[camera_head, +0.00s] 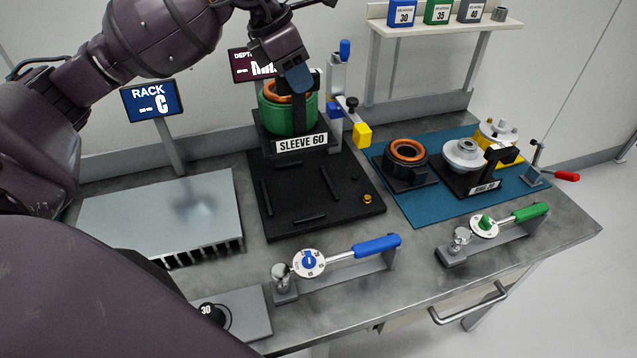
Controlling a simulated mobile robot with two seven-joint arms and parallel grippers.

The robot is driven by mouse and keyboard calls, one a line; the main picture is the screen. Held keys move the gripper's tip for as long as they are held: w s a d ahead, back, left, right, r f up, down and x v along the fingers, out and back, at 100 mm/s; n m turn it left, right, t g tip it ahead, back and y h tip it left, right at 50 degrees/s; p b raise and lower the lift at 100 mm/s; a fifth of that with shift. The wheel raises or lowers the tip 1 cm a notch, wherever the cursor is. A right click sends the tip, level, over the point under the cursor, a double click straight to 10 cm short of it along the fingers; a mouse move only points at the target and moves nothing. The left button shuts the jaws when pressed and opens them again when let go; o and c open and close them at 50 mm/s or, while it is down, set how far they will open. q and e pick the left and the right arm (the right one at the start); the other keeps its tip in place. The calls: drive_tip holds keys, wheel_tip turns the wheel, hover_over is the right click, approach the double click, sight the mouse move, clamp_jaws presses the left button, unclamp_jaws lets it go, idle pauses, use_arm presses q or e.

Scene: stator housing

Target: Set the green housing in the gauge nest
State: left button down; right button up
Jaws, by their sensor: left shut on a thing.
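The green housing (290,118), a short cylinder with a copper-coloured winding (277,92) in its top, sits upright at the black holder labelled SLEEVE 60 (302,143), at the back of a black fixture plate (315,195). I take this holder to be the gauge nest. Whether the housing is fully seated cannot be told. My left gripper (297,84) reaches down from above and is shut on the green housing at its top rim; the fingertips are partly hidden. My right gripper is not in view.
A post with a yellow block (362,134) stands right of the housing. A dark DEPTH sign (251,65) is behind it. A blue mat (440,205) with several parts lies to the right. A blue-handled tool (376,245) lies in front; a finned grey block (165,215) is left.

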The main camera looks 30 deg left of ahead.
sight(281, 150)
use_arm(q)
drive_tip(key=shift+w+d, duration=0.15)
drive_tip(key=shift+d+f, duration=0.1)
drive_tip(key=shift+f, duration=0.15)
wheel_tip(281, 150, down, 19)
drive_tip(key=shift+f, duration=0.15)
idle(0.6)
drive_tip(key=shift+w+f, duration=0.1)
drive_tip(key=c, duration=1)
unclamp_jaws()
drive_tip(key=v, duration=1.2)
drive_tip(key=shift+d, duration=0.1)
